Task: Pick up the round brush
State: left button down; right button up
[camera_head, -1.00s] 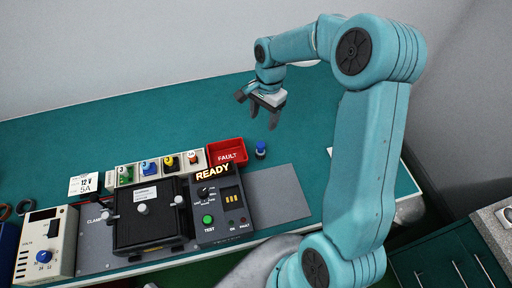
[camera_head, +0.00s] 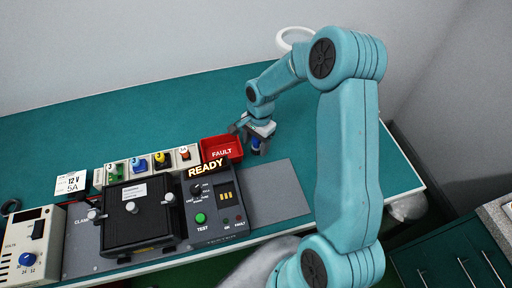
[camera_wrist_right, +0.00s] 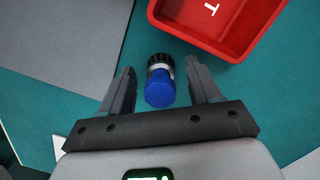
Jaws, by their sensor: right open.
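The round brush (camera_wrist_right: 160,88) has a blue round top and a dark lower part with a pale band between. It stands on the green bench to the right of the red FAULT bin. In the head view the brush (camera_head: 256,146) is partly covered by my right gripper (camera_head: 247,133). In the right wrist view my right gripper (camera_wrist_right: 160,90) is open, with one finger on each side of the brush. Gaps show between the brush and both fingers, and nothing is held. My left gripper is not in view.
The red FAULT bin (camera_head: 236,146) is close beside the gripper. A grey mat (camera_head: 283,190) lies in front of the brush. A tester (camera_head: 215,205) showing READY and a black clamp box (camera_head: 140,213) stand to the left. The green bench behind is clear.

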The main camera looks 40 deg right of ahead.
jog(key=shift+d, duration=0.15)
jog(key=shift+c, duration=1.2)
jog(key=c, duration=0.9)
jog(key=shift+r, duration=0.1)
